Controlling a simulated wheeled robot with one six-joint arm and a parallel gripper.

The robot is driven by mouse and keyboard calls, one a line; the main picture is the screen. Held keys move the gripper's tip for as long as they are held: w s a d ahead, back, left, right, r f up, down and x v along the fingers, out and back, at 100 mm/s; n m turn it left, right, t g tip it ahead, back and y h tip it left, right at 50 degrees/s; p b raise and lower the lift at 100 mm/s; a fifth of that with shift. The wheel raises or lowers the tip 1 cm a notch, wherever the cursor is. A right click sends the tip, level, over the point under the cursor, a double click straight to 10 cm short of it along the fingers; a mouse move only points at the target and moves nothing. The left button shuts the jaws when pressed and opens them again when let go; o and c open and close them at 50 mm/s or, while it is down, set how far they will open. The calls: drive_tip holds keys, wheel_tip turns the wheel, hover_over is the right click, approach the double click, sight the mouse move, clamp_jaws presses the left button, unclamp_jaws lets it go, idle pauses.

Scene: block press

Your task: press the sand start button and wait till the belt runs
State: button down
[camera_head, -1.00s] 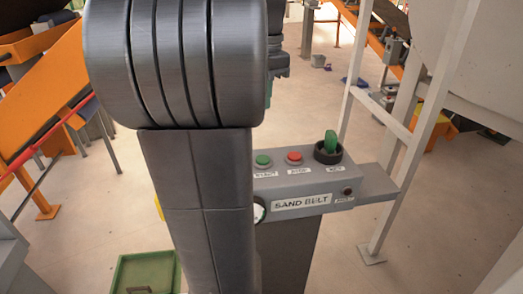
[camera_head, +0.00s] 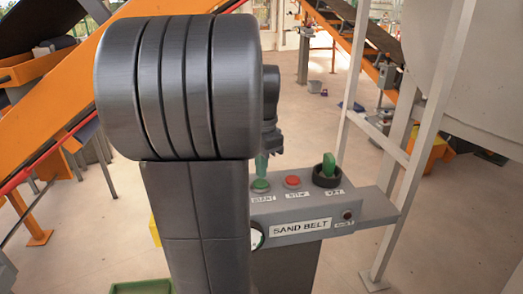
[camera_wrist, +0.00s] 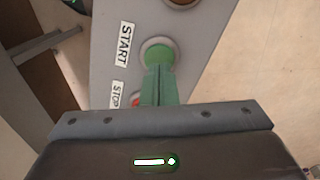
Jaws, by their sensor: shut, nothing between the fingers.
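The grey control box labelled SAND BELT (camera_head: 375,205) carries a green START button (camera_head: 260,186), a red stop button (camera_head: 292,181) and a green key-like switch (camera_head: 328,165) in a black ring. My gripper (camera_head: 262,168) has its green fingers together, pointing down at the START button. In the wrist view the closed fingertips (camera_wrist: 158,72) overlap the near edge of the green START button (camera_wrist: 158,52). I cannot tell whether they touch it. The red stop button (camera_wrist: 136,102) is mostly hidden by the fingers there. No belt motion can be told.
A small dark red lamp (camera_head: 347,215) sits on the box front. My arm hides the box's left part. White frame posts (camera_head: 425,130) stand close on the right. A green crate (camera_head: 142,287) is on the floor. Orange conveyors (camera_head: 60,95) stand behind.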

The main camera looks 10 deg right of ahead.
sight(261, 183)
drive_tip(key=shift+f, duration=0.8)
drive_tip(key=shift+s+a+f, duration=0.1)
drive_tip(key=shift+s+f, duration=0.05)
drive_tip(key=shift+f, duration=0.4)
drive_tip(key=shift+s+f, duration=0.1)
drive_tip(key=shift+f, duration=0.45)
drive_tip(key=shift+w+r+p, duration=0.1)
drive_tip(key=shift+r+p, duration=0.25)
drive_tip(key=shift+r, duration=0.1)
wheel_tip(261, 183, up, 14)
drive_tip(key=p, duration=0.4)
drive_tip(key=shift+w+d, duration=0.25)
